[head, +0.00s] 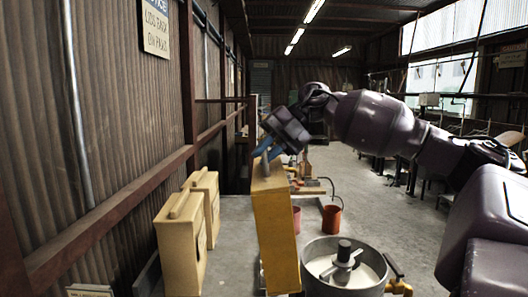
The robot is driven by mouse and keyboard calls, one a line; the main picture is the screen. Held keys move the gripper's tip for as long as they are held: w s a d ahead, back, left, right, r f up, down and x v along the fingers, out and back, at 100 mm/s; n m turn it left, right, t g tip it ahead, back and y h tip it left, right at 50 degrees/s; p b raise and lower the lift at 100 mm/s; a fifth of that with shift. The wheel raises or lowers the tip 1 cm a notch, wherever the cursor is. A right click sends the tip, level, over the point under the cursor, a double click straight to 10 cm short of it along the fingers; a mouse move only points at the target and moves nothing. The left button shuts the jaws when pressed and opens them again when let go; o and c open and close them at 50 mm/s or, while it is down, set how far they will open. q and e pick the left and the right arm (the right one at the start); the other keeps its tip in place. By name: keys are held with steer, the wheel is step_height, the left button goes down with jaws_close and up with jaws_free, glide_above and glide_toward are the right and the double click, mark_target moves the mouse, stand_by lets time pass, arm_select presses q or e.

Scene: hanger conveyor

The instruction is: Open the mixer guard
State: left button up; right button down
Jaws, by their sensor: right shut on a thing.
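A grey round mixer bowl (313,273) stands at the bottom centre, with its stirrer (344,262) uncovered in view. A yellow panel, which looks like the mixer guard (276,235), stands nearly upright at the bowl's left side. My right arm reaches in from the right, and its gripper (265,151) is at the top of the yellow guard, shut on it there. The exact grip point is small and partly hidden by the gripper. My left gripper is not in view.
Two cream-yellow boxes (182,240) stand by the corrugated wall at left. A red bucket (331,217) and a pink bucket (297,219) are behind the mixer. Yellow pipework (399,287) is at the bowl's right. Open concrete floor (375,200) lies beyond.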

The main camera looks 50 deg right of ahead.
steer(key=shift+w, duration=0.15)
stand_by(0.3)
steer(key=c, duration=1.2)
jaws_free()
steer(key=b+v, duration=0.1)
steer(key=v, duration=0.9)
steer(key=shift+s+d+r, duration=0.2)
steer(key=shift+d+r, duration=0.05)
steer(key=shift+r, duration=0.05)
